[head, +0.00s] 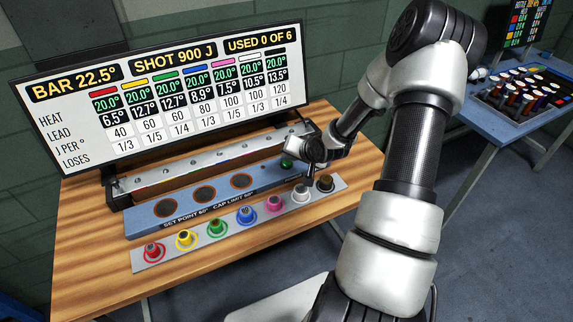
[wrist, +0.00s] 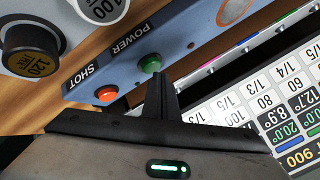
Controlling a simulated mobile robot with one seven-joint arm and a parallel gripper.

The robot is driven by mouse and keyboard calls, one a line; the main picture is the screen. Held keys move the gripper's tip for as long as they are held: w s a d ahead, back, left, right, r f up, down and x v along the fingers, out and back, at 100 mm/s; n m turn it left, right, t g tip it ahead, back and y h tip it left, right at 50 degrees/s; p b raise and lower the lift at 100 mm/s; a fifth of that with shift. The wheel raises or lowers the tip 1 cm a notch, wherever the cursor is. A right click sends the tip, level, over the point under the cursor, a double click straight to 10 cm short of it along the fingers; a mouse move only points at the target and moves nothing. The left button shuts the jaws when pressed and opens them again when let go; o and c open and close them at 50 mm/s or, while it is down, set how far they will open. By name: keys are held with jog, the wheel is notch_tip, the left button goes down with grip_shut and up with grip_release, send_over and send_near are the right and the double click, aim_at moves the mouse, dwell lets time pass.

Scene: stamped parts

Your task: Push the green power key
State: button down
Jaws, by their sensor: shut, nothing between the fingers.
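The green power key (wrist: 151,63) is a round button on the blue panel, beside the printed word POWER. It also shows in the head view (head: 287,163), near the right end of the panel. My gripper (wrist: 159,76) is shut and empty. In the wrist view its fingertips appear right at the lower edge of the green key; I cannot tell whether they touch it. In the head view my gripper (head: 311,168) is just right of the green key, pointing down. The orange-red SHOT key (wrist: 106,93) is beside the power key in the wrist view; in the head view my gripper hides it.
A strip (head: 172,246) with several coloured, weight-like pieces lies in front of the blue panel (head: 145,224). A metal bar (head: 160,178) and a large display board (head: 180,95) stand behind. Another table (head: 475,118) with parts is at the right.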

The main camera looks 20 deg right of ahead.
aim_at(289, 165)
jog(key=shift+f, duration=0.4)
dwell(0.6)
jog(key=shift+r, duration=0.15)
jog(key=shift+r+p, duration=0.5)
jog(key=shift+r, duration=0.25)
notch_tip(289, 165, up, 6)
jog(key=p, duration=0.5)
